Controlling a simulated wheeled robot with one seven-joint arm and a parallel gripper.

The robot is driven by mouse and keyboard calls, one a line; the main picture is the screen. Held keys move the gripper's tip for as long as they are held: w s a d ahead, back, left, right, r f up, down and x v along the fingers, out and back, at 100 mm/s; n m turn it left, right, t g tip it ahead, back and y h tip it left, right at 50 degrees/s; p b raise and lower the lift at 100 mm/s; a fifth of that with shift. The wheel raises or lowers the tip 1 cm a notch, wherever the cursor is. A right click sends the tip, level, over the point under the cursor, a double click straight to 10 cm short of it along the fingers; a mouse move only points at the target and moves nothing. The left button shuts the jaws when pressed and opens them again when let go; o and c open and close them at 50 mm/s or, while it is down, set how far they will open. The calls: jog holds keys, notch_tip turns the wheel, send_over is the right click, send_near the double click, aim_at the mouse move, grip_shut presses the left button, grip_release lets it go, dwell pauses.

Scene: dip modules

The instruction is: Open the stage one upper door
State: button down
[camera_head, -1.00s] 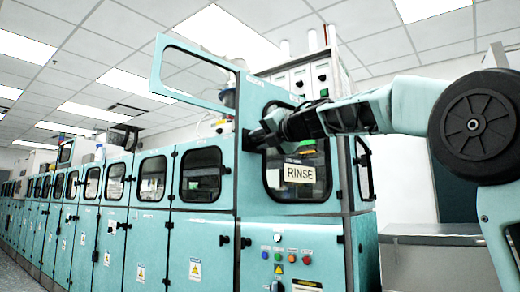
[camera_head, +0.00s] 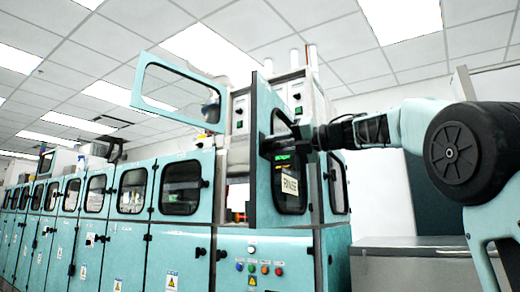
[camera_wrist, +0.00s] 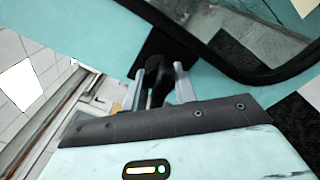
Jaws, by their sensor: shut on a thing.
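My gripper (camera_head: 317,136) is at the door's upper front, partly hidden by the dark wrist. In the wrist view my gripper (camera_wrist: 160,88) has its two grey fingers shut around the black door handle (camera_wrist: 157,90). The teal door face (camera_wrist: 110,45) fills the top of that view.
A teal framed panel (camera_head: 136,90) is raised above the row of cabinets to the left. Buttons (camera_head: 265,268) sit on the lower cabinet below the door. A grey counter (camera_head: 400,243) stands at the right. The machine's interior (camera_head: 238,190) shows left of the door.

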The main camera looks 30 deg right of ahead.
jog(key=s+d+n+g+y+p, duration=0.1)
jog(key=s+d+n+g+y, duration=0.1)
jog(key=s+d, duration=0.4)
jog(key=shift+s+d, duration=0.2)
jog(key=shift+d, duration=0.25)
jog(key=shift+f, duration=0.1)
jog(key=c, duration=1.2)
grip_release()
jog(key=shift+o, duration=0.5)
jog(key=shift+a+y, duration=0.1)
jog(key=shift+y, duration=0.2)
jog(key=shift+s, duration=0.1)
jog(key=p+v, duration=0.3)
jog(key=v, duration=1.4)
jog(key=shift+r, duration=0.25)
jog(key=shift+s, duration=0.1)
